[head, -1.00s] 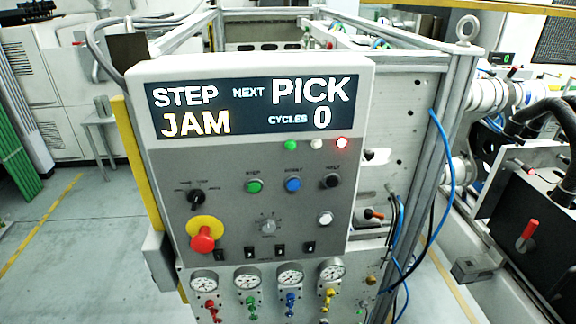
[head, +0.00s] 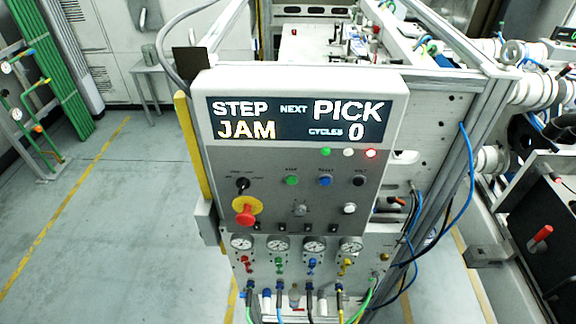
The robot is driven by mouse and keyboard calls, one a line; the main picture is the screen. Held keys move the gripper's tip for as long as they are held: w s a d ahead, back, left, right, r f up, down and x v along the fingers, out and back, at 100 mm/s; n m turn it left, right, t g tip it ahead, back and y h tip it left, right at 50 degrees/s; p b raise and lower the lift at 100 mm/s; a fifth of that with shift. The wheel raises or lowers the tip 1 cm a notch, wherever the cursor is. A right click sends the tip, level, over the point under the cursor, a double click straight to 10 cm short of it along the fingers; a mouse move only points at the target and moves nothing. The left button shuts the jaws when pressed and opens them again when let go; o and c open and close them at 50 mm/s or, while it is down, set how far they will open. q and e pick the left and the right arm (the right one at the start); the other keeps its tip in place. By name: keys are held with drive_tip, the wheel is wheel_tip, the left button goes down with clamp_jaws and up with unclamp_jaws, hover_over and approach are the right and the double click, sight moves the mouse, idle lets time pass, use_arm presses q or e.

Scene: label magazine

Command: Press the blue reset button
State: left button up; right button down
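The blue reset button (head: 325,181) sits on the grey control panel (head: 270,212) in the head view, between a green button (head: 292,180) and a black button (head: 358,181). Nothing covers it. The display (head: 296,119) above reads STEP, NEXT PICK, JAM, CYCLES 0. Neither of my grippers shows in the head view.
A red emergency stop (head: 246,211) on a yellow ring is at the panel's lower left. Gauges (head: 313,244) and coloured valves sit below. Blue hoses (head: 470,190) hang at the right. The floor (head: 110,235) left of the panel is clear.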

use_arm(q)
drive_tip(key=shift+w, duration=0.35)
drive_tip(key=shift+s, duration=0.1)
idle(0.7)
